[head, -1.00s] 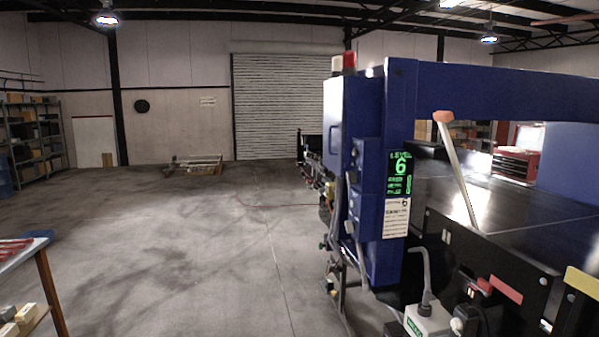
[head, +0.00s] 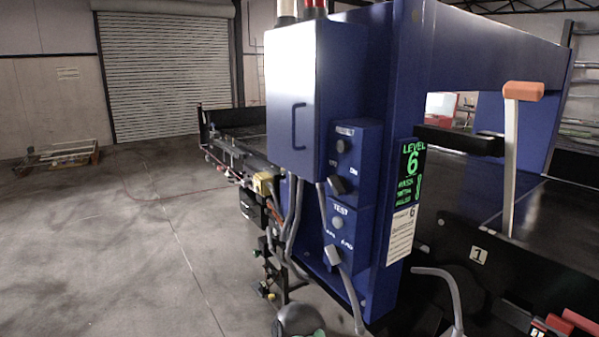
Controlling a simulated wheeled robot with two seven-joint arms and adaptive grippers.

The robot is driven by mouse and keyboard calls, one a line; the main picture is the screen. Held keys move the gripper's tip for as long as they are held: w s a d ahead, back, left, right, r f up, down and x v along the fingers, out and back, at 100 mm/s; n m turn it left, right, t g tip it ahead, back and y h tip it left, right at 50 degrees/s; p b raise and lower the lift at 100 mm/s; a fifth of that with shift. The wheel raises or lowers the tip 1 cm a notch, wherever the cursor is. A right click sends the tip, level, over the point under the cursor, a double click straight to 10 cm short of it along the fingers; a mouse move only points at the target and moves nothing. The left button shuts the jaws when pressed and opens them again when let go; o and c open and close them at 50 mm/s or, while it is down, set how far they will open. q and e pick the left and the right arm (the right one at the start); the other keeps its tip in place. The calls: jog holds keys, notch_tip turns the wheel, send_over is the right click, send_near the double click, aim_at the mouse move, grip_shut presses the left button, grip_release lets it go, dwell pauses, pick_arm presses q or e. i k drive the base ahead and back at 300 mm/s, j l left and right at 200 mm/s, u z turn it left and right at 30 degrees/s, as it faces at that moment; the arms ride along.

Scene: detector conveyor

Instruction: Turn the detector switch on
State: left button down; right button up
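The blue detector housing (head: 405,80) stands close in front of me, beside the conveyor. Its side carries two small blue control boxes. The upper box (head: 371,150) has a round grey button (head: 341,146) and below it a dark rotary switch (head: 338,186) between small labels that seem to read OFF and ON. The switch's exact setting is too small to tell. The lower box (head: 361,215), marked TEST, has a button (head: 338,222) and a grey knob (head: 333,256). I see neither of my grippers.
A green LEVEL 6 display (head: 411,170) is on the housing's front edge. An orange-topped lever (head: 523,92) rises by the black conveyor (head: 480,205). Grey cables (head: 348,290) hang below the boxes. A rounded grey object (head: 299,320) is at the bottom.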

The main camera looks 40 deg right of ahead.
aim_at(339, 185)
jog(key=i+z, duration=0.4)
jog(key=i+j+z, duration=0.15)
jog(key=z, duration=0.2)
jog(key=i+j+z, duration=0.25)
jog(key=z, duration=0.15)
jog(key=i+j+z, duration=0.4)
jog(key=k+l, duration=0.05)
jog(key=k, duration=0.05)
